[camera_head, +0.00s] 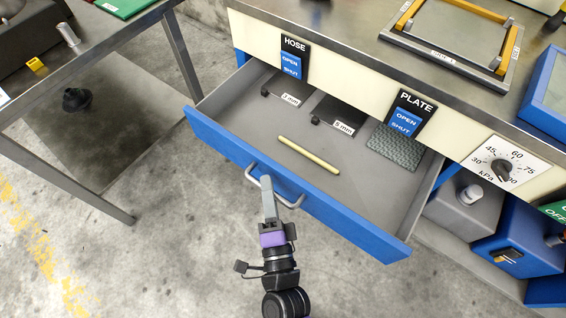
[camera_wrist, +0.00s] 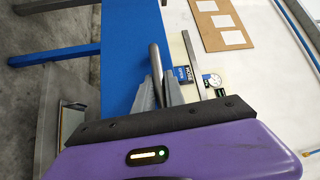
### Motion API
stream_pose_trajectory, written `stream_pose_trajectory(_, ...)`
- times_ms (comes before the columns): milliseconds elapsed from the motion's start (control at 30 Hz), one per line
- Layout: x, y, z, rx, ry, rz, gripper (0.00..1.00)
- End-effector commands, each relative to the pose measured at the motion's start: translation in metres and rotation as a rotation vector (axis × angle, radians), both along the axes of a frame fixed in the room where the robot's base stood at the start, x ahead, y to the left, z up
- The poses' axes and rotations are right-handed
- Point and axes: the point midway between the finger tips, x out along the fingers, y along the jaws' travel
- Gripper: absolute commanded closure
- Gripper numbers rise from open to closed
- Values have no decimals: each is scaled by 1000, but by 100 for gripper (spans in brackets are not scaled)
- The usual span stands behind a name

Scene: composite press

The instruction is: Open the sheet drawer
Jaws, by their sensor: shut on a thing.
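The sheet drawer (camera_head: 300,200) is pulled well out from under the bench, with its blue front towards me. Inside lie a black sheet labelled 3 mm (camera_head: 284,84), a black sheet labelled 5 mm (camera_head: 338,112), a grey textured sheet (camera_head: 394,147) and a pale yellow rod (camera_head: 308,155). My gripper (camera_head: 267,184) is at the drawer's silver handle (camera_head: 290,202), shut on its left part. In the wrist view the fingers (camera_wrist: 160,92) close around the handle bar (camera_wrist: 156,60), in front of the blue drawer front (camera_wrist: 122,55).
The bench front carries a HOSE switch (camera_head: 291,64), a PLATE switch (camera_head: 404,120) and a kPa dial (camera_head: 503,170). A yellow-handled frame (camera_head: 450,40) lies on the bench. Blue units (camera_head: 515,240) stand below right. A metal table (camera_head: 100,45) stands left. Floor before the drawer is clear.

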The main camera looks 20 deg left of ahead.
Motion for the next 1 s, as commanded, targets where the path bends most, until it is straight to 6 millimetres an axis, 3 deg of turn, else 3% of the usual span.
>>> stream_pose_trajectory(200,-40,13,-1,-1,4,0,100)
stream_pose_trajectory(400,-59,20,-1,-1,3,-2,100)
stream_pose_trajectory(933,-66,23,-1,-1,2,-1,100)
stream_pose_trajectory(967,-66,23,-1,0,2,-2,82)
stream_pose_trajectory(1000,-66,23,-1,-1,2,-1,74)
